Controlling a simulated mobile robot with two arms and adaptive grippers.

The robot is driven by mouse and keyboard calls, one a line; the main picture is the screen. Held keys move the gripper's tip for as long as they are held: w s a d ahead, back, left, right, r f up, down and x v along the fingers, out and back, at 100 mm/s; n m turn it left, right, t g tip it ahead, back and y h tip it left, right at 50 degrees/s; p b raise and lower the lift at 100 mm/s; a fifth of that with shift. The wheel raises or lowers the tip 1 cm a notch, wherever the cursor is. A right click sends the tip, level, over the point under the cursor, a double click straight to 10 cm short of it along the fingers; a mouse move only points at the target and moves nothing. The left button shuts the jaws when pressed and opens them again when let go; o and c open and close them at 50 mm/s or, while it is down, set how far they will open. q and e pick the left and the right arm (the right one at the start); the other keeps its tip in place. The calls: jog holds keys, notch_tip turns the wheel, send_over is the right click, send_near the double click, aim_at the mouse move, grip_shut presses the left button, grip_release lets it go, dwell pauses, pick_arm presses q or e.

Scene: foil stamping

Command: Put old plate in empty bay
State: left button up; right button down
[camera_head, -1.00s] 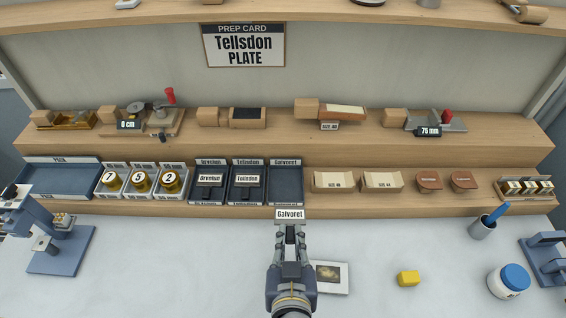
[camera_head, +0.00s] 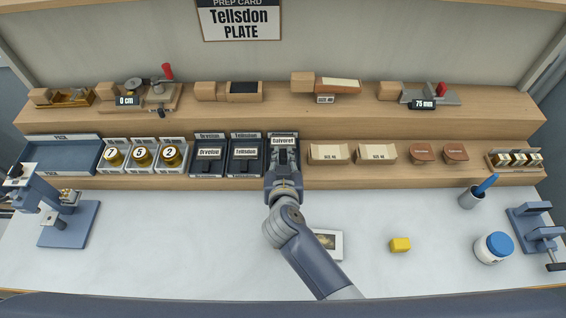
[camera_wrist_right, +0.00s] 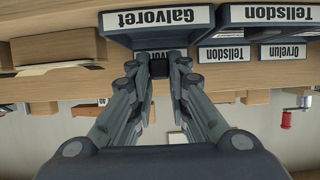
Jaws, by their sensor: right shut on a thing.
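My right gripper (camera_head: 283,150) is shut on the old plate (camera_head: 283,140), whose white label reads Galvoret. It is at the rightmost of the three dark bays (camera_head: 268,160), the empty one, and hides most of that bay. In the right wrist view, which is upside down, the fingertips (camera_wrist_right: 158,68) close over the bay behind its Galvoret front label (camera_wrist_right: 157,17). I cannot tell whether the plate touches the bay floor. The Orvelun plate (camera_head: 209,154) and the Tellsdon plate (camera_head: 245,154) sit in the bays to the left. My left gripper is not in view.
Several cream boxes (camera_head: 328,153) stand right of the bays, and gold numbered cans (camera_head: 143,156) stand left. The upper step (camera_head: 280,118) rises behind.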

notch_tip(320, 180, down, 2)
jog(key=shift+f, duration=0.1)
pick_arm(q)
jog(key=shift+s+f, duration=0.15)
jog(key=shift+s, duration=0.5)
pick_arm(e)
jog(key=shift+f, duration=0.1)
